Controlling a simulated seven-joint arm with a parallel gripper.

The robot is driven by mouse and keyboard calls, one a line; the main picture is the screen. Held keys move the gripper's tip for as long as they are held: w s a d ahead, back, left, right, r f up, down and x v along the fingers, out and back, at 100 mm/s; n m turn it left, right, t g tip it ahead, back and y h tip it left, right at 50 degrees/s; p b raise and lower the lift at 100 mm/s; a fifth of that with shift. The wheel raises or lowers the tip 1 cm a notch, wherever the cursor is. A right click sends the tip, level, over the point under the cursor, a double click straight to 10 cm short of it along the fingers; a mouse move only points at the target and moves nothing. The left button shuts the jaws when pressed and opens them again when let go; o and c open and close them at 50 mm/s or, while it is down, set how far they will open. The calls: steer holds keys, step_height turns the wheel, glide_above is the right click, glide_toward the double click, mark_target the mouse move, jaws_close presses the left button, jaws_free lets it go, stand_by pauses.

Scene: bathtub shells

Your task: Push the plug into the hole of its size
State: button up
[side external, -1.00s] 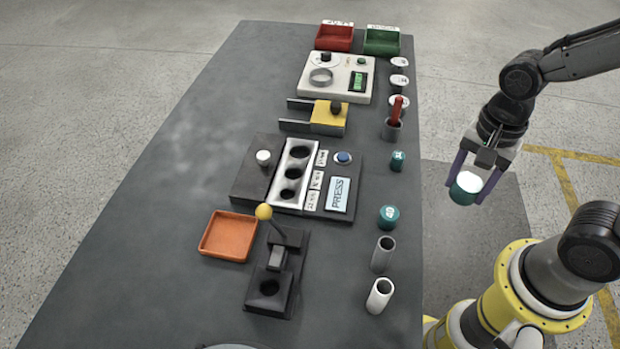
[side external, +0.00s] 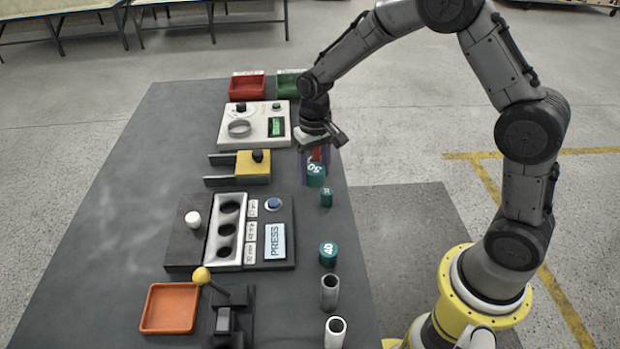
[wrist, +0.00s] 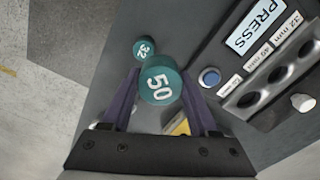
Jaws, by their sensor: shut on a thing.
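My gripper (side external: 317,168) is shut on a teal plug (side external: 316,174) marked 50, above the table's right side. In the wrist view the plug (wrist: 160,80) sits between the purple fingers, its numbered face towards the camera. The panel (side external: 181,251) has a light strip with three round holes: back (side external: 231,208), middle (side external: 227,230) and front (side external: 223,252). Size labels stand beside them; in the wrist view the label (wrist: 292,23) at the far end reads 32 mm. Plugs marked 32 (side external: 327,197) and 40 (side external: 328,255) stand on the table apart from my gripper.
The panel has a PRESS screen (side external: 275,242), blue button (side external: 273,204) and white knob (side external: 193,219). A yellow block (side external: 252,165) lies behind it. A lever (side external: 202,276), orange tray (side external: 170,308) and grey tube (side external: 329,292) are in front. The left table surface is clear.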

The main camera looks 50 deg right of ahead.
steer(key=shift+w+r+n, duration=0.25)
steer(key=shift+w+n, duration=0.15)
steer(key=shift+n, duration=0.2)
steer(key=shift+w+r+n, duration=0.2)
steer(key=shift+w+n, duration=0.2)
steer(key=shift+n, duration=0.9)
